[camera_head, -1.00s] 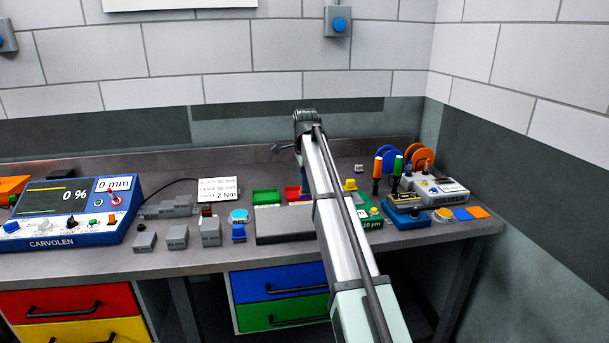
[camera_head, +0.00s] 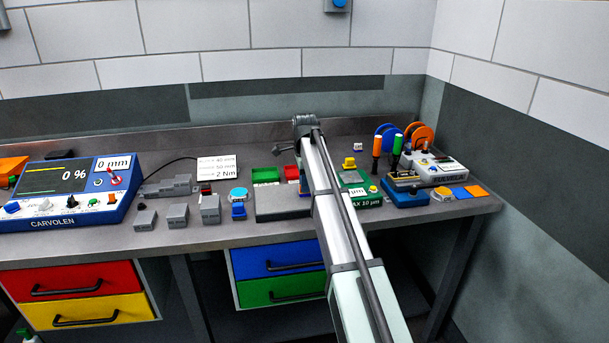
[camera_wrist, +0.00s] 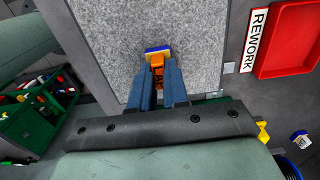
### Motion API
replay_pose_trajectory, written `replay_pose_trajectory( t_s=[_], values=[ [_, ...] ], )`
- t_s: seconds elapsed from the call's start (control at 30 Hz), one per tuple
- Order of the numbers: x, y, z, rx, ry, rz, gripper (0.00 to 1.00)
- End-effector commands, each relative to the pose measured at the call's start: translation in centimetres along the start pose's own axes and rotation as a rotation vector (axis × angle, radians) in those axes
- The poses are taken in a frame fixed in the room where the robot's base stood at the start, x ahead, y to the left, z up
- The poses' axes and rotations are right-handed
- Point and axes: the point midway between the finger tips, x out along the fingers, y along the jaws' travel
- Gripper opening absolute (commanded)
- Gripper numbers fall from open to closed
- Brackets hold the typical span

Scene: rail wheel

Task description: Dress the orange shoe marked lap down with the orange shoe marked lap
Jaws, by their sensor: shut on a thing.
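In the wrist view my gripper (camera_wrist: 157,82) is shut on an orange shoe (camera_wrist: 157,60), with dark lettering partly hidden between the fingers. In the head view the slab (camera_head: 280,205) lies on the bench, and my arm hides the gripper and shoe.
A red tray (camera_wrist: 290,45) marked REWORK is beside the slab; a green tray (camera_head: 265,176) is behind it. A green gauge unit (camera_head: 368,199) stands at right. Grey blocks (camera_head: 178,214) and a blue meter box (camera_head: 75,190) are at left.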

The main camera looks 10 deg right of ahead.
Motion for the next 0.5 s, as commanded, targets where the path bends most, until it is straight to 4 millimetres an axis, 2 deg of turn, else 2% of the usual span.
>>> replay_pose_trajectory(
  t_s=[0.5],
  values=[
    [0.1,0.0,5.0,-0.002,-0.001,0.001,0.00]
  ],
)
